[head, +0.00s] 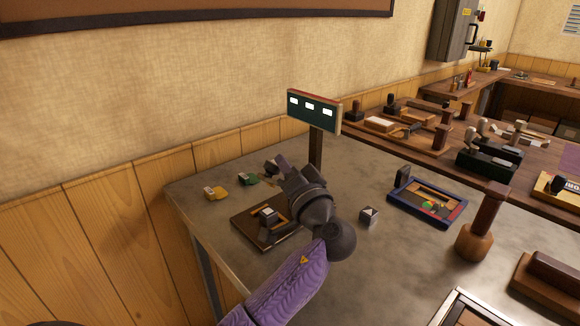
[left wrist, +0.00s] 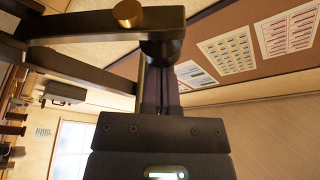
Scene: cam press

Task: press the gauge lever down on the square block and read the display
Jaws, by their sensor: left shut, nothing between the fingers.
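The display (head: 314,111) is a dark green panel with a red-brown edge on a post. It shows three white windows, too small to read. Below it, a dark brown base (head: 245,236) carries a small grey and white block-like piece (head: 268,214). My left gripper (head: 279,170) is over the far side of this base, shut and empty, and hides part of the gauge. In the left wrist view its shut fingers (left wrist: 161,95) reach up to a dark bar with a brass knob (left wrist: 127,13). I cannot tell whether they touch it. My right gripper is out of view.
A yellow piece (head: 215,192) and a green piece (head: 248,179) lie left of the gauge. A small grey cube (head: 369,214) and a blue-red tray (head: 456,219) lie to the right. A wooden-handled tool (head: 485,222) stands further right. The grey tabletop's front middle is clear.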

